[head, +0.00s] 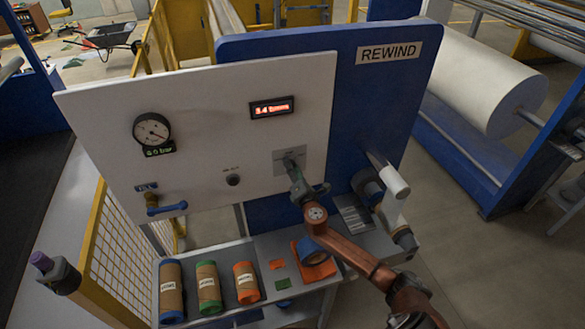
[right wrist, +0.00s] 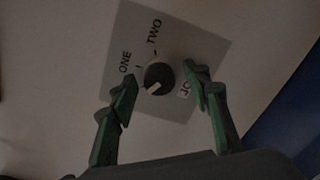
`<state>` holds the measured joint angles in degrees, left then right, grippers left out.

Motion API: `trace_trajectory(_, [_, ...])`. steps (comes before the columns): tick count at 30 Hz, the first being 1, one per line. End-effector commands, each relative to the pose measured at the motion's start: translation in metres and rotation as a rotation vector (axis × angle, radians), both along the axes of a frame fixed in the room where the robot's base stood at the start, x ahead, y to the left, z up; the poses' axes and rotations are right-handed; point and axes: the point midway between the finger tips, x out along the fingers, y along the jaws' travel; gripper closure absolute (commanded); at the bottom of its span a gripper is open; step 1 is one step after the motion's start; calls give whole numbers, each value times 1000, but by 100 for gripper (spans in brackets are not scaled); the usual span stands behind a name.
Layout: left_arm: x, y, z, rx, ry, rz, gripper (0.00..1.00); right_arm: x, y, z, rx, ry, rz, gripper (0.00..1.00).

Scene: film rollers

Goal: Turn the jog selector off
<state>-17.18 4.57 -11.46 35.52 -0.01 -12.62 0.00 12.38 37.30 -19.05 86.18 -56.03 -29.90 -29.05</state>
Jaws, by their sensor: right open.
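The jog selector is a dark round knob (right wrist: 158,77) on a grey square plate in the right wrist view. The plate reads ONE and TWO, with a third label, partly hidden by a finger, at the right. A pale mark on the knob points to the lower left in that view. In the head view the selector's plate (head: 281,163) is on the lower right of the white panel, with the knob mostly hidden by my gripper. My right gripper (right wrist: 158,80) is open, its green fingers on either side of the knob. I cannot tell whether they touch it.
The white panel (head: 210,105) also carries a gauge (head: 151,129), a red display (head: 271,107), a black button (head: 233,180) and a blue-handled valve (head: 166,208). Labelled rolls (head: 208,287) lie on the shelf below. A white-handled part (head: 393,182) sticks out close right of my arm.

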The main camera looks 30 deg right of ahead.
Motion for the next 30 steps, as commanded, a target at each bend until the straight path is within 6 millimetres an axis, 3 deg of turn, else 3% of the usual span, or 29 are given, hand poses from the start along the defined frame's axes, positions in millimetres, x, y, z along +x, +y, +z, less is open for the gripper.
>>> trace_trajectory(8, [-1,2,0,2,1,0,100,-9,2,0,1,0,0,56])
trace_trajectory(21, [0,1,0,0,0,0,100,-91,21,0,2,0,1,56])
trace_trajectory(30, [0,0,0,0,0,0,100,-116,27,0,0,1,-1,56])
